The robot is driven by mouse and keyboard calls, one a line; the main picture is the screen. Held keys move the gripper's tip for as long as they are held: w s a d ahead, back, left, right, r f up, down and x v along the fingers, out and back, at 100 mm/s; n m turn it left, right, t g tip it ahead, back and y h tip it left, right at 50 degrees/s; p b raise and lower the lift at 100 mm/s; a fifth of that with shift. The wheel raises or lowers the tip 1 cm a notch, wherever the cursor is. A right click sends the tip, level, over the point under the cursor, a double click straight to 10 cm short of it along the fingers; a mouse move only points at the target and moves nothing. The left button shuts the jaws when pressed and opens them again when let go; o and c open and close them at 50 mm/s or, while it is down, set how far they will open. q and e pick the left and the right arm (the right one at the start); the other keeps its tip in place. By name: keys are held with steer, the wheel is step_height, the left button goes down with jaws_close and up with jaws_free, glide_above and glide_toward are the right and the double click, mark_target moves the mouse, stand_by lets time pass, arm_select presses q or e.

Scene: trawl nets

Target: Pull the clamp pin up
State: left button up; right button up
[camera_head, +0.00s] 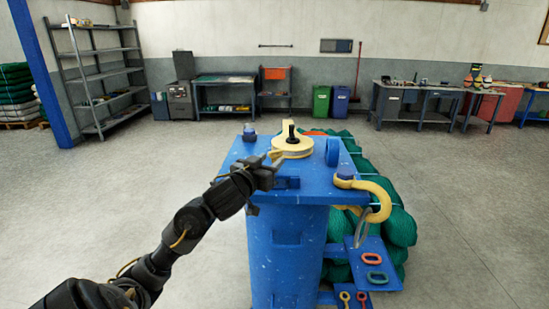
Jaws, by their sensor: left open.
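A blue stand (285,235) with a flat top is in front of me. On its top is a pale yellow round piece (293,149) with a short black upright pin (291,130) at its middle. I cannot tell for certain whether this is the clamp pin. My left gripper (277,164) is open over the near left part of the top, just short of the yellow piece. It seems to hold nothing, and whether it touches anything is unclear. My right gripper is not in view.
Green netting (399,227) is heaped behind and right. A blue side plate (377,273) carries coloured links. Open floor lies left; shelves (103,85) and benches line the wall.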

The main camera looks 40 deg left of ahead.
arm_select(q)
steer(key=v, duration=0.7)
steer(key=shift+a, duration=0.1)
